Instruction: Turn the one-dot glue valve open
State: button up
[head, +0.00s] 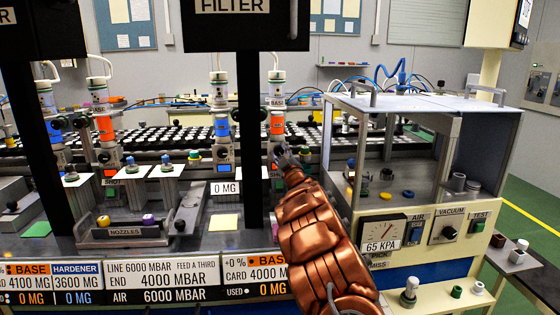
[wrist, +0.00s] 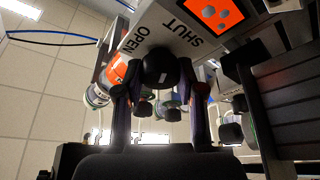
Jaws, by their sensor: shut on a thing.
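In the wrist view a pale valve block (wrist: 160,28) carries the words OPEN and SHUT and an orange label (wrist: 214,12) with grey dots, partly cut off at the top. My gripper (wrist: 160,88) is shut on the black knob (wrist: 160,66) under this block, one finger on each side. Which word the knob is set to, I cannot tell. In the head view my gripper (head: 284,155) is at the lower end of the right-hand BASE column (head: 277,100), which has an orange label (head: 277,127). My gripper hides the knob there.
A black post (head: 249,130) stands just left of my arm. A glass-sided cabinet (head: 400,150) with a gauge reading 65 KPA stands close on the right. Another column with a blue label (head: 222,128) stands left of the post. A nozzle tray (head: 125,233) lies at the left.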

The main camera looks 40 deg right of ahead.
jog(key=n+y, duration=0.1)
jog(key=n, duration=0.3)
jog(key=shift+n+g+y+b, duration=0.3)
jog(key=shift+y+b, duration=0.1)
jog(key=n, duration=0.1)
jog(key=n+y, duration=0.1)
jog(key=n, duration=0.1)
jog(key=shift+r+g, duration=0.25)
jog(key=shift+g, duration=0.05)
jog(key=n, duration=0.2)
jog(key=n+g+p, duration=0.1)
jog(key=n, duration=0.1)
jog(key=shift+g+y+p, duration=0.3)
jog(key=shift+n+g, duration=0.3)
jog(key=shift+n, duration=0.5)
jog(key=o, duration=1.1)
jog(key=shift+o, duration=0.2)
jog(key=shift+s, duration=0.15)
